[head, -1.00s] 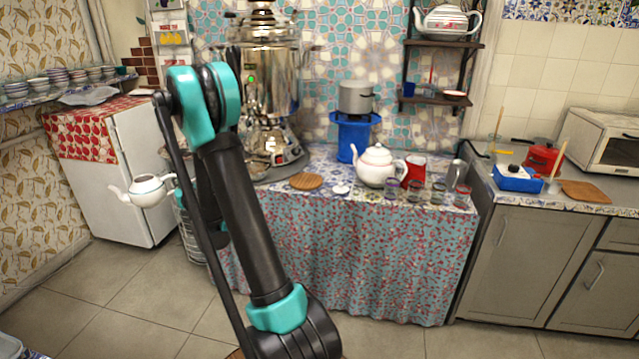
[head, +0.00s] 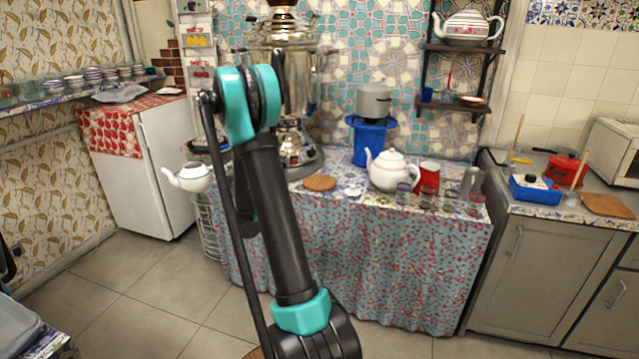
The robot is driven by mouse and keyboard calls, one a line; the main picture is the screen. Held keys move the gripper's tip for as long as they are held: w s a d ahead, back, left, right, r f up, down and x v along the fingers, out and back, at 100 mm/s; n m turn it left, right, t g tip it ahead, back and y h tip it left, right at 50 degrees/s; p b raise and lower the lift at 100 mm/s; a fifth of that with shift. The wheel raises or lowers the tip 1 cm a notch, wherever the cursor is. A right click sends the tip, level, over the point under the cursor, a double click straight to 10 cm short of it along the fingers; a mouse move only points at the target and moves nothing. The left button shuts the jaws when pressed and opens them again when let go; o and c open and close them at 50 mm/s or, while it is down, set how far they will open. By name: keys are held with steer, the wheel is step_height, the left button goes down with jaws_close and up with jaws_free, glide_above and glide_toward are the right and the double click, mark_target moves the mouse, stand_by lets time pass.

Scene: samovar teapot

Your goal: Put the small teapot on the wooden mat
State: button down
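The small white teapot (head: 192,178) hangs in the air left of my arm, in front of the fridge, with its spout to the left. Its right side is close to my arm, and the fingers of my gripper are hidden there. It is off any surface and moves with the arm, so my gripper appears shut on it. The round wooden mat (head: 319,183) lies bare on the table, right of my arm and in front of the samovar.
A samovar (head: 290,75) stands behind my arm. Right of the mat are a small white lid-like thing (head: 352,192), a larger white teapot (head: 392,174), a red cup (head: 429,176) and several glasses. A blue stand (head: 370,142) with a grey pot is behind. Floor in front is clear.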

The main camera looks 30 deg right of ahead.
steer(key=s+d+r+m+g+h, duration=0.2)
steer(key=d+r+m+g+h, duration=0.15)
steer(key=d, duration=1.15)
steer(key=s+d+r+m+g+h, duration=0.25)
steer(key=d+h, duration=0.25)
steer(key=d, duration=1.1)
steer(key=s+d+r+m+g+h, duration=0.25)
steer(key=d+m+h, duration=0.2)
steer(key=d, duration=1.05)
step_height(320, 180, down, 19)
steer(key=shift+s+f, duration=0.1)
steer(key=shift+f, duration=0.25)
steer(key=c, duration=1.5)
jaws_free()
steer(key=shift+c, duration=0.2)
